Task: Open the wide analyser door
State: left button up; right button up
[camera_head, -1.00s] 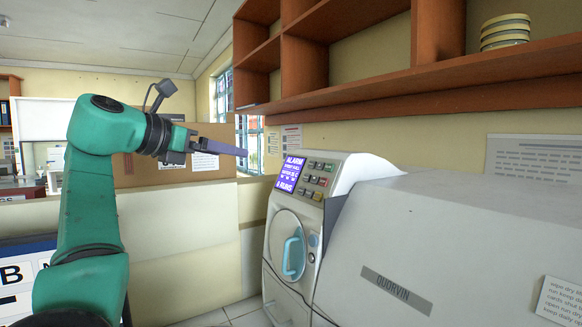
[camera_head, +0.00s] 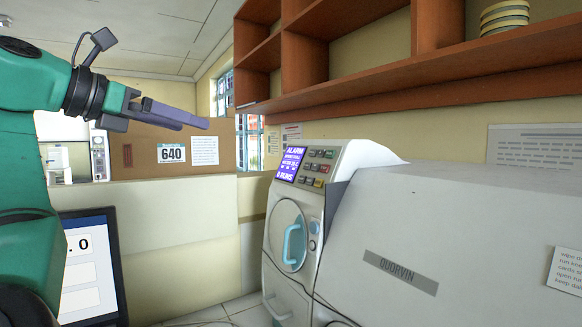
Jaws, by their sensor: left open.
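The analyser (camera_head: 455,230) is a wide pale grey machine filling the right side, with a plate reading QUORVIN. Its front face at the left end carries a round door (camera_head: 287,235) with a light blue handle (camera_head: 293,246); the door looks shut. A lit purple screen (camera_head: 290,164) reading ALARM and a keypad (camera_head: 318,167) sit above the door. My left gripper (camera_head: 205,123) is raised at the upper left, open and empty, pointing right. It is left of and higher than the handle in the picture, and apart from it. My right gripper is not in view.
A brown shelf unit (camera_head: 420,93) hangs above the analyser, with stacked round dishes (camera_head: 504,18) on it. A monitor (camera_head: 92,270) stands at the lower left. A cardboard-brown panel (camera_head: 220,150) is behind my gripper. Dark cables run in front of the analyser.

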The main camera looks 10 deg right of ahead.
aim_at(443, 253)
jog(key=k, duration=2)
